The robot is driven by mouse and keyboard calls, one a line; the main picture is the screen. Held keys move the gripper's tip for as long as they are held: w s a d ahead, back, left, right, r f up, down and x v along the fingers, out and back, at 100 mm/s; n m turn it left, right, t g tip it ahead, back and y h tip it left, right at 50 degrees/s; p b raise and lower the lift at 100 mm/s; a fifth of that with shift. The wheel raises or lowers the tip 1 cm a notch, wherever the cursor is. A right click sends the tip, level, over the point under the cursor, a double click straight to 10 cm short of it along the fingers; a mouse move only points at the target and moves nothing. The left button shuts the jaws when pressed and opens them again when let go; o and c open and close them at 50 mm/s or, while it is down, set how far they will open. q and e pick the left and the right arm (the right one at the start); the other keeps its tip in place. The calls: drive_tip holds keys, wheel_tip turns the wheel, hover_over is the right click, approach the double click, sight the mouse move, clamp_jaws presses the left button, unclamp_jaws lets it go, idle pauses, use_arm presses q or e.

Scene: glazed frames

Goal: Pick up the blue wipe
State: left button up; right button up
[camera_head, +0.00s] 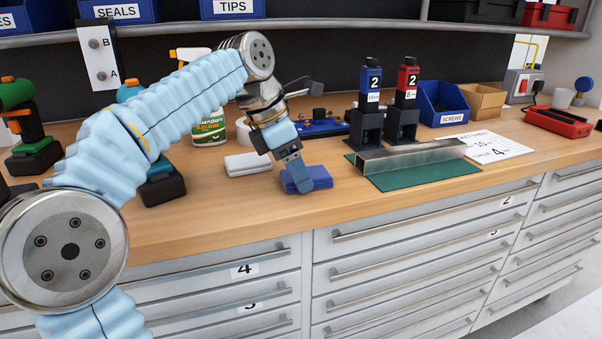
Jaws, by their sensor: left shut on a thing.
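The blue wipe (308,180) is a folded blue pad near the front of the wooden bench, left of the green mat. My left gripper (294,174) comes down on it from above, its fingers at the wipe's left part. The gripper is shut on the wipe. The wipe looks to be at or just above the bench top; I cannot tell if there is a gap. The fingertips are partly hidden by the wipe. My right gripper is not in view.
A white folded wipe (247,163) lies just left. A spray bottle (207,123) stands behind my arm. A metal profile (412,155) lies on the green mat (425,178) at the right, before blue (370,80) and red (407,82) bottles. Drawers (400,265) are below.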

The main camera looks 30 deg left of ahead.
use_arm(q)
drive_tip(key=shift+r, duration=0.55)
drive_tip(key=w+d+r, duration=0.1)
drive_tip(key=d+r, duration=1.1)
drive_tip(key=d, duration=0.2)
drive_tip(key=shift+w, duration=0.15)
